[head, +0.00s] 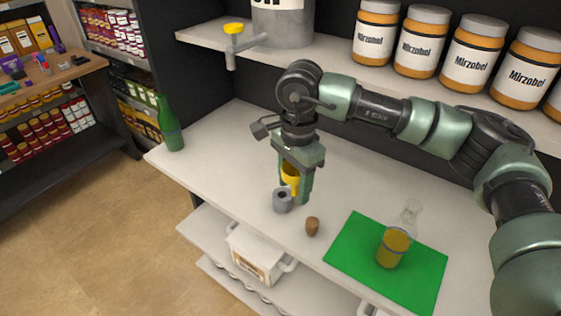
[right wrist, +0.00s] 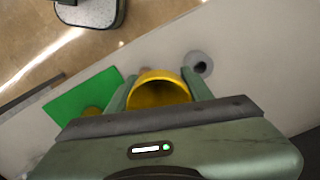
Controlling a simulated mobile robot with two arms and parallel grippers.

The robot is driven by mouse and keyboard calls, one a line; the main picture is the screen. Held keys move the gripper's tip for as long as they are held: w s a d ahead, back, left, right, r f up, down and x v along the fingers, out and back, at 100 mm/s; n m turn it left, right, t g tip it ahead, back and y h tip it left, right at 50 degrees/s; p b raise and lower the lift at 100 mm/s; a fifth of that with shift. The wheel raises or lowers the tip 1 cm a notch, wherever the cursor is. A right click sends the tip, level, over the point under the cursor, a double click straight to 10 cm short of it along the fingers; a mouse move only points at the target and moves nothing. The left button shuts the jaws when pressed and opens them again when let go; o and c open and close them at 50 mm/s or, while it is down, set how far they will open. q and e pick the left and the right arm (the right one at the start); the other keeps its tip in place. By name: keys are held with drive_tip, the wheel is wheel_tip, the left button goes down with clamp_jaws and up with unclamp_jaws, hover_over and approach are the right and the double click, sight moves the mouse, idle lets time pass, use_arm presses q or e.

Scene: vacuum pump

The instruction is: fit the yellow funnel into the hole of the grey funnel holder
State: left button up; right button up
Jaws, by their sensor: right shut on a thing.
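My right gripper (head: 299,190) points down over the white counter and is shut on the yellow funnel (head: 291,177). In the right wrist view the yellow funnel (right wrist: 158,90) sits between the two fingers, its wide mouth facing the camera. The grey funnel holder (head: 281,202) stands on the counter, just below and beside the funnel in the head view. In the right wrist view the holder (right wrist: 198,63) shows its open hole, right of the funnel and apart from it. The funnel's lower tip is hidden in both views. My left gripper is not in view.
A brown cork-like piece (head: 312,226) lies near the holder. A green mat (head: 343,257) bears a glass flask with amber liquid (head: 392,248). A green bottle (head: 169,124) stands at the counter's left end. A shelf (head: 330,58) with jars runs above the back. The counter's left part is clear.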

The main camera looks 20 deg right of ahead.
drive_tip(key=w+f+m+p, duration=0.3)
drive_tip(key=w+m+p, duration=0.2)
drive_tip(key=m, duration=1.9)
drive_tip(key=w, duration=0.3)
drive_tip(key=shift+t, duration=0.3)
drive_tip(key=shift+w, duration=0.1)
drive_tip(key=shift+f+b, duration=1.9)
drive_tip(key=shift+f, duration=0.5)
drive_tip(key=shift+f+b, duration=0.8)
drive_tip(key=shift+b, duration=0.15)
